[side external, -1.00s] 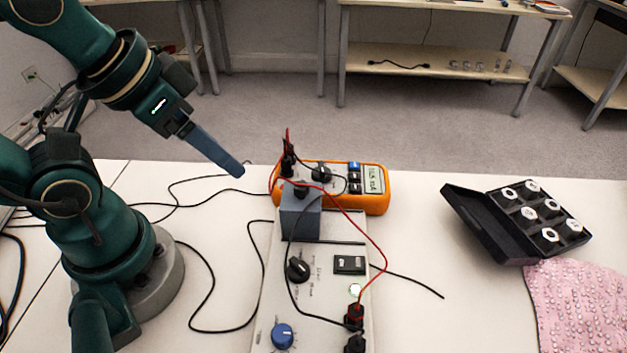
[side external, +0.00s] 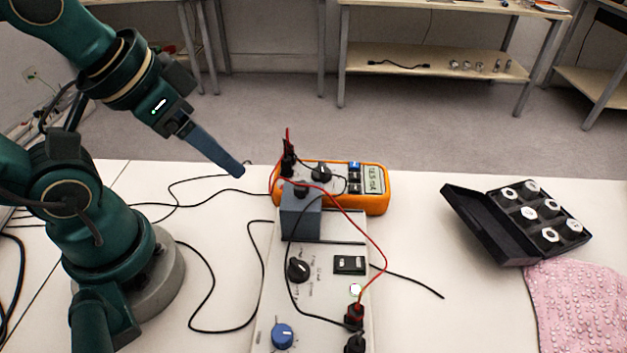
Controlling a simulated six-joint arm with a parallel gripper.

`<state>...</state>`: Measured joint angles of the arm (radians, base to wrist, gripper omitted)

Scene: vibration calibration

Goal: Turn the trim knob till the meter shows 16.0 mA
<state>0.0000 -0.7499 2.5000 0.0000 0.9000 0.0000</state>
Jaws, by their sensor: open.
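The orange multimeter (side external: 378,205) lies on the white table behind a pale control box (side external: 338,230). Its display (side external: 373,180) is turned sideways; the small digits look like a value in mA, but I cannot read them surely. The box carries a blue knob (side external: 283,335) at the near end, a black pointer knob (side external: 298,269) further back and a grey block with a small dark knob (side external: 301,190) on top. I cannot tell by label which is the trim knob. My gripper (side external: 241,169) is open and empty, in the air left of the grey block, apart from every knob.
Red and black leads (side external: 382,250) run from the meter to sockets at the box's near right. Black cables lie on the table left of the box. A black case (side external: 487,228) with white-topped pieces and a pink cloth (side external: 575,300) lie at the right. Table between box and case is mostly clear.

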